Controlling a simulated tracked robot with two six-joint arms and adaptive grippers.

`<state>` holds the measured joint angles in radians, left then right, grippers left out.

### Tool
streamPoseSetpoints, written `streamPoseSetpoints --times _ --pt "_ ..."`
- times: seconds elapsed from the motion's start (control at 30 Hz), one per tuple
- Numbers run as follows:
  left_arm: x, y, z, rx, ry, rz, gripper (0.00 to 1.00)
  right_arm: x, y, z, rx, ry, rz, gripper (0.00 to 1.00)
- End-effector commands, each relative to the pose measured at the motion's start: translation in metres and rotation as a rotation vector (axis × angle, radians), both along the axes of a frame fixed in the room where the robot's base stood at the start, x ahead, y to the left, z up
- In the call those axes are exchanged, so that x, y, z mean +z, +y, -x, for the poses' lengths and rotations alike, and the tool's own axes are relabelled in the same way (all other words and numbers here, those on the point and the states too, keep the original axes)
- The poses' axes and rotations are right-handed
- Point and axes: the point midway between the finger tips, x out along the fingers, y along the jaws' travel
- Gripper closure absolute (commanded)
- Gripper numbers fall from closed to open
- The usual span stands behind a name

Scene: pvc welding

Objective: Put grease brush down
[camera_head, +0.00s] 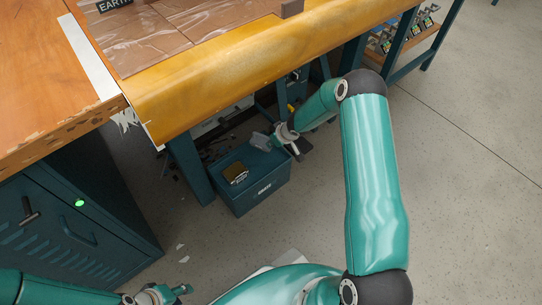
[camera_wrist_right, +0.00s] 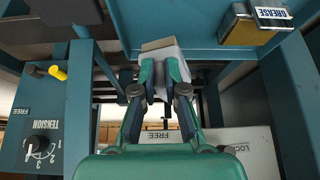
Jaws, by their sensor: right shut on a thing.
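My right gripper (camera_head: 284,139) reaches down beside the workbench, near a teal box on the floor. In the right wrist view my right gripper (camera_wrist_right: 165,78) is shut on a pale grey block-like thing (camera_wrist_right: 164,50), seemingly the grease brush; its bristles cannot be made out. In the head view this pale thing (camera_head: 261,142) shows just left of the fingers, near the box's far edge; contact with the box cannot be told. A yellow-brown grease tin (camera_head: 235,173) sits on the box top; its GREASE label shows in the wrist view (camera_wrist_right: 252,27). My left gripper (camera_head: 165,293) is at the bottom left.
The teal box (camera_head: 250,197) stands below the wooden workbench (camera_head: 215,75). A teal cabinet (camera_head: 75,225) is at the left. In the wrist view a TENSION panel (camera_wrist_right: 38,135) is at the left. Open floor (camera_head: 470,200) lies to the right.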

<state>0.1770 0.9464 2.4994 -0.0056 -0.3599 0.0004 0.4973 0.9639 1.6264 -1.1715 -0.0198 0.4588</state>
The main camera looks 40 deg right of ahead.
Motion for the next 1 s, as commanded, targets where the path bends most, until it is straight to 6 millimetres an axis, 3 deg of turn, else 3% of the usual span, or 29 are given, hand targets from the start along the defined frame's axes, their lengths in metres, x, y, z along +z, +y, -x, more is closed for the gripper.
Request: streamPoseSetpoints --times 0.03,0.1,0.33,0.53,0.97,1.0 --pt "-0.017 0.000 0.000 0.000 0.000 0.000 0.60 -0.017 -0.003 0.002 -0.003 0.000 -0.001 1.00" --pt "-0.025 0.000 0.000 0.000 0.000 0.000 0.60 -0.026 -0.005 0.003 -0.001 0.000 0.003 1.00" --pt "-0.036 0.000 0.000 0.000 -0.001 0.000 0.60 -0.038 -0.006 0.004 -0.006 0.000 0.004 1.00" --pt "-0.060 0.000 0.000 -0.001 -0.001 0.000 0.60 -0.065 -0.007 0.004 -0.006 0.001 0.004 1.00" --pt "-0.064 0.000 0.000 0.000 -0.001 0.000 0.60 -0.069 -0.007 0.004 -0.007 0.000 0.004 1.00" --pt "-0.063 0.000 0.000 0.000 -0.001 0.000 0.60 -0.069 -0.007 0.005 -0.007 0.000 0.004 0.85"
